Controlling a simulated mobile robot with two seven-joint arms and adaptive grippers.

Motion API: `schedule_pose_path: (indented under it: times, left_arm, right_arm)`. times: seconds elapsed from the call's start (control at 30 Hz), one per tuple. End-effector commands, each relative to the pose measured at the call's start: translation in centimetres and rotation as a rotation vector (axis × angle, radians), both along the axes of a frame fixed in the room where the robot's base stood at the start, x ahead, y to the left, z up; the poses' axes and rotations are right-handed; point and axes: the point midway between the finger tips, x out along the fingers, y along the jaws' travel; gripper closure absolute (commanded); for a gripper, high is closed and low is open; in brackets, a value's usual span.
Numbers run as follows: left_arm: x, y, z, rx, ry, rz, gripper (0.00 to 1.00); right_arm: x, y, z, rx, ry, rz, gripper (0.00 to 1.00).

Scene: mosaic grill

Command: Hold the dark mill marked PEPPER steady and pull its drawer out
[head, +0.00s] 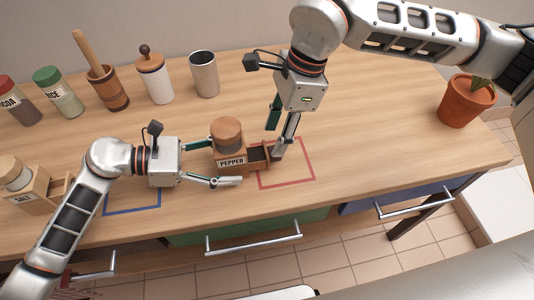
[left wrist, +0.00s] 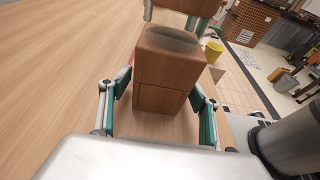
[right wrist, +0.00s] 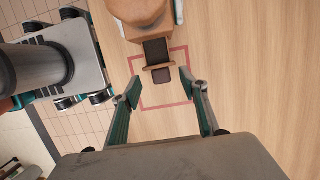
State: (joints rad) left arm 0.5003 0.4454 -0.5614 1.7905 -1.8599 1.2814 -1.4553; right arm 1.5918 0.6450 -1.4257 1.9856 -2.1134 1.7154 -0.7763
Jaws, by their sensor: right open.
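The dark mill marked PEPPER (head: 231,163) stands upright on the table, with a round wooden top. Its drawer (right wrist: 156,50) sticks out to the right in the head view, showing a dark inside. A small dark handle (right wrist: 162,77) is on the drawer front. My left gripper (head: 226,161) is open, with one finger behind the mill and one in front. In the left wrist view the mill (left wrist: 165,70) shows between the fingers, with small gaps beside it. My right gripper (head: 278,134) is open and empty; its fingertips are spread either side of the handle's line, apart from it.
A red square outline (head: 311,160) lies under the drawer area, a blue one (head: 132,212) at the left. A SALT mill (head: 28,190) stands far left. Jars, a mortar (head: 108,88), a canister (head: 154,80) and a cup (head: 204,75) line the back. A plant pot (head: 464,103) stands right.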

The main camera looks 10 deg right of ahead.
Motion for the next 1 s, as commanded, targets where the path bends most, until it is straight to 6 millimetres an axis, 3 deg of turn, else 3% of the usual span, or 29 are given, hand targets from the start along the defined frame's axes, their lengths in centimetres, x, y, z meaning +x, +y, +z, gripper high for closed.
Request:
schedule_pose_path:
  times: [0.37,0.8,1.0]
  left_arm:
    - [0.0,0.3,0.1,0.001,0.0,0.001,0.34]
    - [0.0,6.1,1.8,0.003,0.001,0.001,0.34]
    - [0.0,7.2,2.2,0.0,0.0,0.0,0.34]
  right_arm:
    - [0.0,0.0,0.0,0.0,0.0,0.0,0.56]
    - [0.0,0.0,0.0,0.0,0.0,0.0,0.56]
    - [0.0,0.0,0.0,0.0,0.0,0.0,0.56]
